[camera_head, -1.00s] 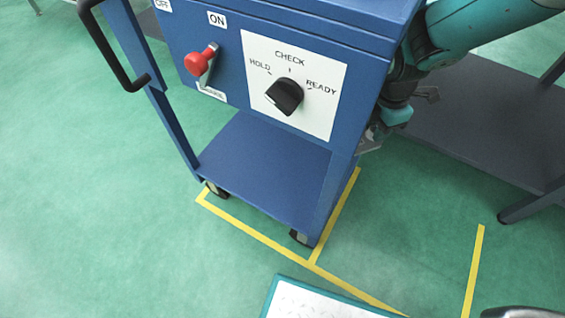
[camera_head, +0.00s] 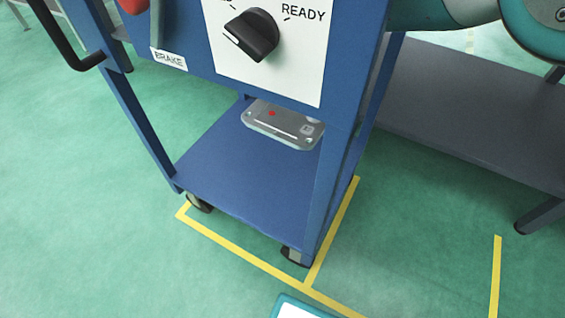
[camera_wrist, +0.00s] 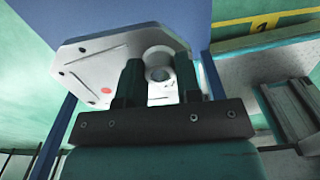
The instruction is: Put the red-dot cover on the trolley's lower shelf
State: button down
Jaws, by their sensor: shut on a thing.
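My gripper (camera_wrist: 158,78) is shut on the cover. In the head view the gripper is hidden behind the trolley (camera_head: 185,75).
A trolley post (camera_head: 330,180) stands in front of the shelf's right side. The trolley's front panel with a dial (camera_head: 250,35) overhangs the shelf. A dark grey table (camera_head: 470,120) stands at the right. Yellow lines (camera_head: 245,255) mark the green floor around the trolley.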

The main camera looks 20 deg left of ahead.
jog(key=f+b, duration=0.4)
jog(key=f, duration=0.2)
jog(key=f+b, duration=0.4)
jog(key=f, duration=0.3)
jog(key=f+b, duration=0.4)
jog(key=f, duration=0.3)
jog(key=shift+a, duration=0.4)
jog(key=shift+r, duration=0.2)
jog(key=shift+f, duration=0.15)
jog(key=c, duration=0.8)
grip_release()
jog(key=shift+s, duration=0.1)
notch_tip(320, 180, up, 12)
jog(key=p, duration=0.7)
